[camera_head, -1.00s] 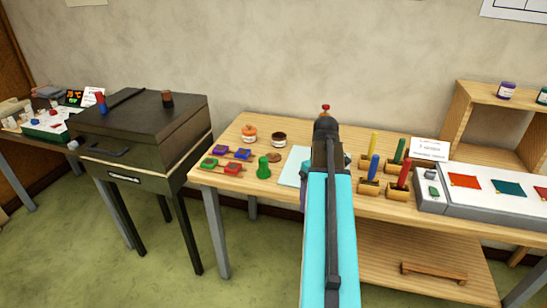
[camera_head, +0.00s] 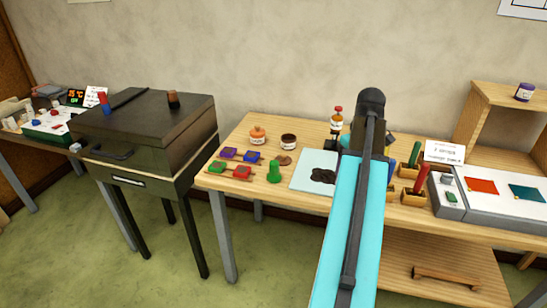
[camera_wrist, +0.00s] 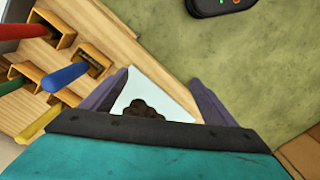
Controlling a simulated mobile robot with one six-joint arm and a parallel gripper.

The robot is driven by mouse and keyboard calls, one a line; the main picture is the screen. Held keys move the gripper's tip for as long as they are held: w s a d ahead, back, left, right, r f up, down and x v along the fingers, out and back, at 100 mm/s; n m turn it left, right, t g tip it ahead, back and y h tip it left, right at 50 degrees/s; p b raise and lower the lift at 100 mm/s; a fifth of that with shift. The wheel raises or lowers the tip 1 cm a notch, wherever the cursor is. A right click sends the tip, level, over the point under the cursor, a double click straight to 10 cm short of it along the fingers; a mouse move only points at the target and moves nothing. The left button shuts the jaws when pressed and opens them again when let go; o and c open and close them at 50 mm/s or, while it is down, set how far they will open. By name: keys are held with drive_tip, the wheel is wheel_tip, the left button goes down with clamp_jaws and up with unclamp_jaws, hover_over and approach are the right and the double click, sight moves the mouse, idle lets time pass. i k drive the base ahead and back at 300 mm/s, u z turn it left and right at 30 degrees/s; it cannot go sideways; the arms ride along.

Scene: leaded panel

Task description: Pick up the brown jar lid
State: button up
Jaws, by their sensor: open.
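The brown jar lid (camera_head: 284,160) looks like a small flat brown disc lying on the wooden table, in front of an open-looking jar with dark contents (camera_head: 288,141). In the head view my gripper is mostly hidden behind my own arm, to the right of the lid and apart from it. In the wrist view my gripper (camera_wrist: 160,92) is open, with nothing between its fingers but a view down onto a pale sheet. The lid does not show in the wrist view.
The pale sheet (camera_head: 302,180) bears a dark brown patch (camera_head: 323,175). Close around the lid stand an orange-lidded jar (camera_head: 257,137), a green pawn-like piece (camera_head: 274,172) and several coloured blocks (camera_head: 242,172). Coloured sticks in wooden holders (camera_head: 413,194) stand right of my arm.

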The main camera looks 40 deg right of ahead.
sight(284, 160)
drive_tip(key=i, duration=1.25)
drive_tip(key=z, duration=0.05)
